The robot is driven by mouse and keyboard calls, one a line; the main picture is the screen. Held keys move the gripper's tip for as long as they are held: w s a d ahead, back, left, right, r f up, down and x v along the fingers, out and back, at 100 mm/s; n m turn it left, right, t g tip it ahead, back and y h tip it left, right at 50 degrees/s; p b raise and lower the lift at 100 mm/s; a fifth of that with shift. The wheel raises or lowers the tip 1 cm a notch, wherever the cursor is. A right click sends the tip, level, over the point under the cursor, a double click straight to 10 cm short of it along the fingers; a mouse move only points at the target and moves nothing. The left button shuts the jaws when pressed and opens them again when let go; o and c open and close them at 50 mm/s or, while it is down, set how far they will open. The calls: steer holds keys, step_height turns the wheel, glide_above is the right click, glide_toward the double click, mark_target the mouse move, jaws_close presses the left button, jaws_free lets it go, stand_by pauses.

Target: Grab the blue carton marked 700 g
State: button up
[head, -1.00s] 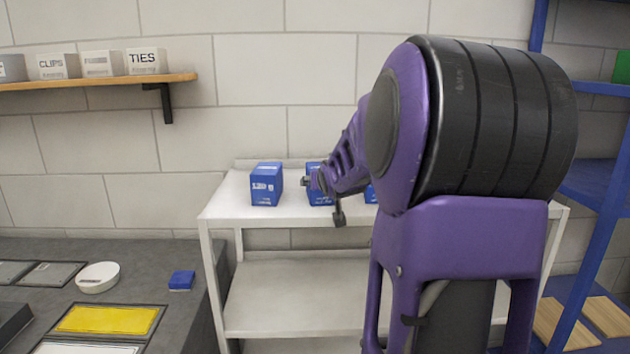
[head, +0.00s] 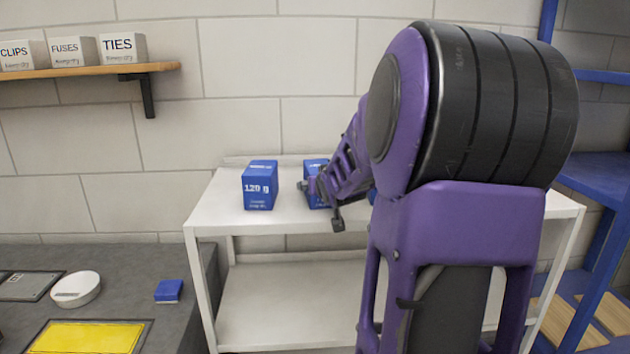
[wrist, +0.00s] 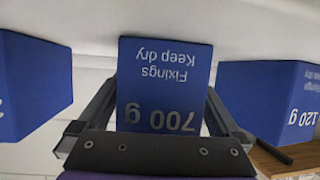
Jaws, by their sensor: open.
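The blue carton marked 700 g (wrist: 165,80) is upside down in the wrist view, lying between the two fingers of my gripper (wrist: 162,92). My gripper is open, with one finger on each side of the carton; I cannot tell whether either touches it. In the head view the middle blue carton (head: 315,166) stands on the white shelf unit (head: 222,213), partly hidden by my gripper (head: 320,203); its mark is not readable there.
A blue carton marked 120 g (head: 260,186) stands to the left, also in the wrist view (wrist: 275,98). Another blue carton (wrist: 32,85) is on the other side, its mark cut off. A wall shelf (head: 100,75) holds labelled boxes. A blue rack (head: 600,165) stands at right.

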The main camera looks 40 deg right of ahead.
jaws_close()
steer(key=shift+w+r, duration=0.1)
steer(key=shift+r, duration=0.05)
stand_by(0.6)
